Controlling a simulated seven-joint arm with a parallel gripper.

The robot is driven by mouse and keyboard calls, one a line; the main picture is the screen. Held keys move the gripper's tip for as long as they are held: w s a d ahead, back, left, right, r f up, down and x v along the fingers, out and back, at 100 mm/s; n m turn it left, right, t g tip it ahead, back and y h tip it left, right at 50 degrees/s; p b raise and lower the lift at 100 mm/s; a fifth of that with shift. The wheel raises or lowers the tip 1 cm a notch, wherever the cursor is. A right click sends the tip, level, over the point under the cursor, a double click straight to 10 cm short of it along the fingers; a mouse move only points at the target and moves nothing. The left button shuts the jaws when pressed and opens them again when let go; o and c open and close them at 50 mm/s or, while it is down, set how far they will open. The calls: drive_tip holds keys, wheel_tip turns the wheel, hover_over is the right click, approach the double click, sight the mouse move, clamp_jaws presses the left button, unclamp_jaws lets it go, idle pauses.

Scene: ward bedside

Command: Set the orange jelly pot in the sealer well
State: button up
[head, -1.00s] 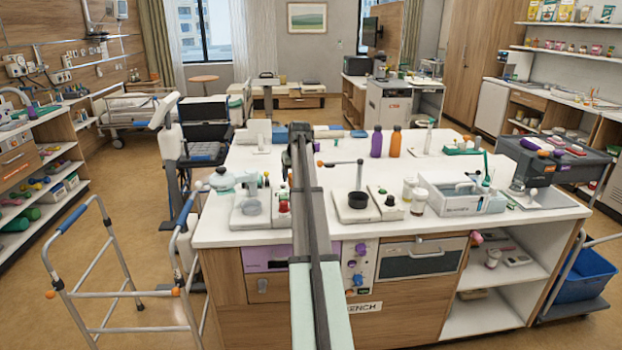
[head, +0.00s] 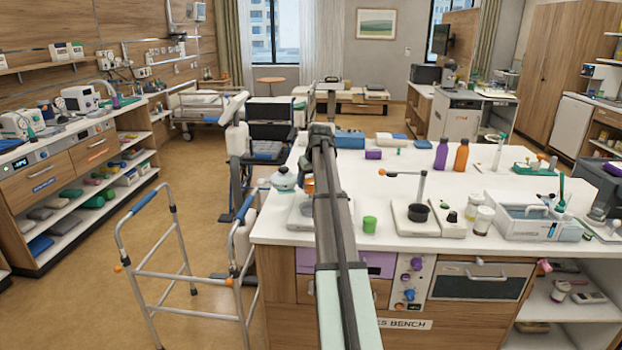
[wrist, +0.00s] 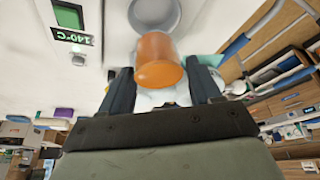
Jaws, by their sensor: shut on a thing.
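In the wrist view the orange jelly pot (wrist: 158,62) sits between the two dark fingers of my gripper (wrist: 160,76), which is shut on it. A round grey dish-like part (wrist: 155,13), perhaps the sealer well, shows just beyond the pot; I cannot tell the height between them. A green 140°C display (wrist: 72,36) is on the white surface to the left. In the head view a bit of orange (head: 308,186), likely the pot, shows beside my arm, by a white device (head: 299,214) at the bench's left end.
A unit with a black disc (head: 418,212), two lidded jars (head: 482,220) and a white tray (head: 530,222) stand to the right. A walking frame (head: 187,283) stands left of the bench.

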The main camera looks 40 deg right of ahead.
sight(311, 194)
drive_tip(key=shift+f, duration=3.6)
drive_tip(key=shift+f, duration=0.35)
drive_tip(key=o, duration=1.4)
drive_tip(key=shift+c, duration=0.2)
drive_tip(key=shift+o, duration=0.8)
drive_tip(key=shift+r, duration=0.15)
drive_tip(key=shift+r, duration=3.85)
